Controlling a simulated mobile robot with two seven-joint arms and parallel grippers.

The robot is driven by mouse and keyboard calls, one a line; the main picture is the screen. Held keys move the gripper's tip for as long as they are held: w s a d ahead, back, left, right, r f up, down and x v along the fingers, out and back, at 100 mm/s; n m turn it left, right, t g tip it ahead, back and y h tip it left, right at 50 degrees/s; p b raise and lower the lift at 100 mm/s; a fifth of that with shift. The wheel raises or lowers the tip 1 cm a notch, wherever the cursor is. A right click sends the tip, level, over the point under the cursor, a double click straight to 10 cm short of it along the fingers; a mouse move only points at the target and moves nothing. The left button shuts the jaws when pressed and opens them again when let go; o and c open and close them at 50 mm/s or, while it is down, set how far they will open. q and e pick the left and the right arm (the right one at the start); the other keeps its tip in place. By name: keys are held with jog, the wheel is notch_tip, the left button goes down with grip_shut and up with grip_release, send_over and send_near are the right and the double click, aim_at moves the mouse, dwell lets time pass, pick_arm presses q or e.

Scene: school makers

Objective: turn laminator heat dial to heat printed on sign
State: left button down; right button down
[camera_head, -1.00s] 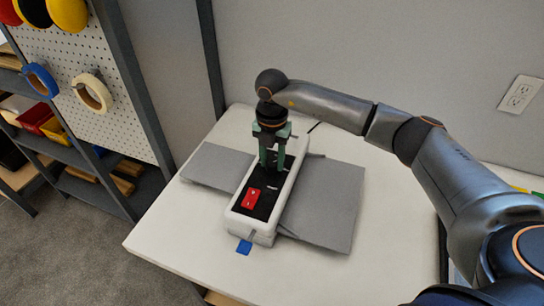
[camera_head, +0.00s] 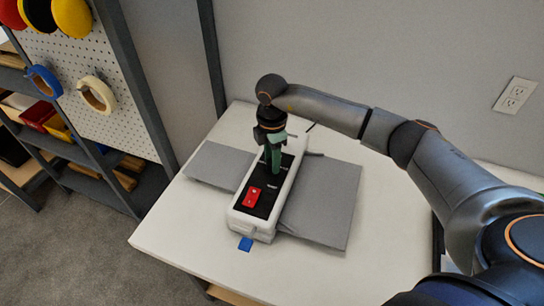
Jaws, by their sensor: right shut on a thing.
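The laminator (camera_head: 246,222) is a long white machine with a black top panel and grey trays at both sides, lying on the white table. A red rocker switch (camera_head: 252,197) sits at the near end of the panel. My right gripper (camera_head: 274,170) points down at the far part of the panel, its green fingers shut on the heat dial. The dial itself is hidden by the fingers, so its setting cannot be read. No sign with a printed heat is visible. My left gripper is not in view.
The white table (camera_head: 180,225) is bare left of and in front of the laminator. A pegboard (camera_head: 75,75) with tape rolls stands at left; a wall outlet (camera_head: 515,95) is at right.

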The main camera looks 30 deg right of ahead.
jog(key=shift+m, duration=0.3)
jog(key=shift+c, duration=2.3)
grip_release()
notch_tip(320, 180, up, 13)
jog(key=b, duration=0.1)
jog(key=shift+f, duration=0.2)
